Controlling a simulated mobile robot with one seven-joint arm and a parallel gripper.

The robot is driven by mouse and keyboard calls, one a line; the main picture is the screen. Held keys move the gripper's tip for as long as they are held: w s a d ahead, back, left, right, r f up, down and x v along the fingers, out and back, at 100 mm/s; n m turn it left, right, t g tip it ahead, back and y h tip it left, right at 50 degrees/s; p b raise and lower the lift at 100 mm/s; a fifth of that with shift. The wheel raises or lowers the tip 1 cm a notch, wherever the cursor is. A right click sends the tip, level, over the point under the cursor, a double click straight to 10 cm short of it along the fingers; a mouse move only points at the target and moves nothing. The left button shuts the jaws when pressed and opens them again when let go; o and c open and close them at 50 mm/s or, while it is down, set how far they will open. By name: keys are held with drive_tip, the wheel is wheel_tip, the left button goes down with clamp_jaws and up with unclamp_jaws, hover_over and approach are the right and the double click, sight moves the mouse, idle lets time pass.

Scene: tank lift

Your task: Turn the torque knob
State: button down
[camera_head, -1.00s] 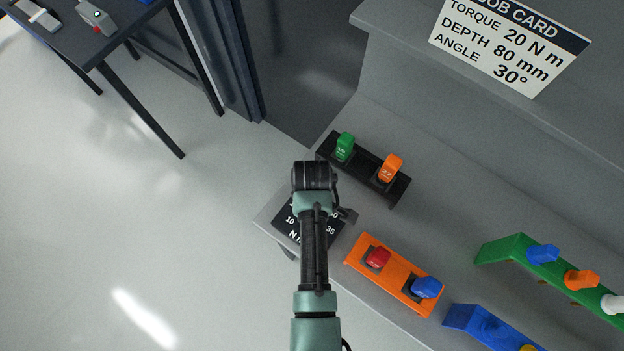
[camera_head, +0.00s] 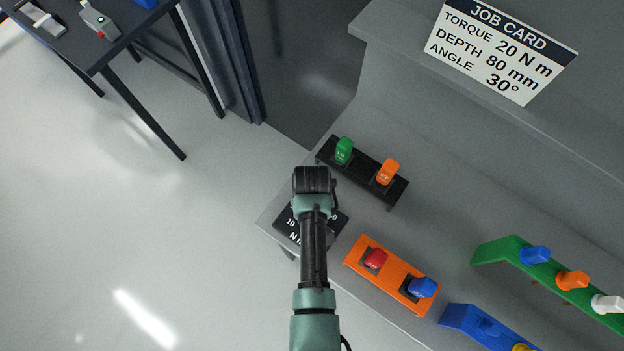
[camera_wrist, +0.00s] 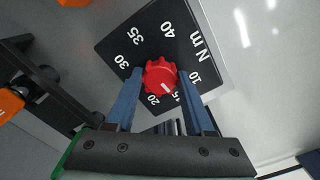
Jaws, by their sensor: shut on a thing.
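The red torque knob (camera_wrist: 157,72) sits on a black dial plate (camera_wrist: 118,42) marked in N m, with 10, 15, 20, 30, 35 and 40 readable in the wrist view. Its white mark points towards the bottom of the picture, near 15 and 20; I cannot tell exactly where. My gripper (camera_wrist: 162,80) is shut on the knob, one blue finger on each side. In the head view my arm hides the knob and the fingers, and part of the dial plate (camera_head: 284,224) shows. The job card (camera_head: 500,50) reads torque 20 N m, depth 80 mm, angle 30°.
A black rack (camera_head: 364,173) with green and orange pieces stands beside the dial. An orange rack (camera_head: 392,276) with red and blue pieces is at the lower right. Green (camera_head: 492,250) and blue (camera_head: 460,316) racks are further right. Open floor lies left.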

drive_tip(key=m+p, duration=0.1)
drive_tip(key=m, duration=0.4)
drive_tip(key=shift+m, duration=0.3)
drive_tip(key=shift+m+p, duration=0.3)
drive_tip(key=shift+m, duration=1.9)
drive_tip(key=shift+c, duration=1.4)
unclamp_jaws()
drive_tip(key=shift+r, duration=0.1)
wheel_tip(320, 180, up, 13)
drive_tip(key=b, duration=0.1)
